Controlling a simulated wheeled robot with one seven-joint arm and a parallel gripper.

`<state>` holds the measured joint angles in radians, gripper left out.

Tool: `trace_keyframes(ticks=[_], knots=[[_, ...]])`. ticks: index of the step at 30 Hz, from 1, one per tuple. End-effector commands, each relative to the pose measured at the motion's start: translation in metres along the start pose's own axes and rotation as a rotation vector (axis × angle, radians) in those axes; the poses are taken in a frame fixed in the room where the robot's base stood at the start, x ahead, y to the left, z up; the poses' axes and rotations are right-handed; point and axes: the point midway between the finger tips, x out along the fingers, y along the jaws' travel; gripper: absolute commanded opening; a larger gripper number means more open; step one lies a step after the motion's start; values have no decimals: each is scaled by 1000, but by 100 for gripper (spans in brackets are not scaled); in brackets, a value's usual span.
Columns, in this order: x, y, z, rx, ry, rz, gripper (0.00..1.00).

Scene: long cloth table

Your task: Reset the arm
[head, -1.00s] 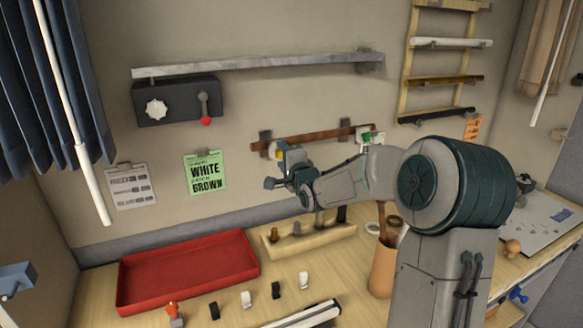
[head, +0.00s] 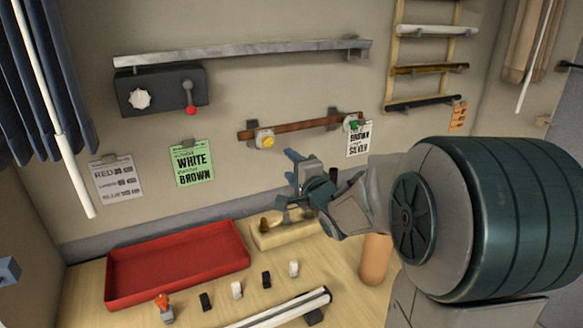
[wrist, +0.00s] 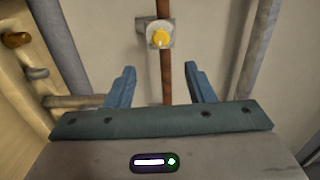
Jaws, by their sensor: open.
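My gripper (head: 290,180) is open and empty in the head view, held above the table in front of the back wall. Its two blue fingers also show in the wrist view (wrist: 162,88), spread apart with nothing between them. Beyond the fingers in the wrist view is a brown rail (wrist: 166,84) with a yellow knob on a light mount (wrist: 160,37). My arm comes in from the right and hides part of the table.
A red tray (head: 112,282), a wooden holder (head: 290,238) and several small black and white pieces lie on the table (head: 215,315). A brown cylinder (head: 374,262) stands beside my arm. A grey rail (head: 250,54) and black box (head: 165,93) are on the wall.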

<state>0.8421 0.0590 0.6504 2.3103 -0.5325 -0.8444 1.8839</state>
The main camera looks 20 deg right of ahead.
Motion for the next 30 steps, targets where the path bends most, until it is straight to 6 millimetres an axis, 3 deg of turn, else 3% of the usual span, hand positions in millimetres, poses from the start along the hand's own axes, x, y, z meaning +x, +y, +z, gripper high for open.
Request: trace_keyframes(ticks=[11, 17, 23, 30], knots=[[0, 0, 0, 0, 1, 0, 49], [-11, 17, 3, -209, 59, 153, 49], [-43, 42, 4, -515, 96, 413, 49], [-100, 65, 12, -809, 11, 721, 49]])
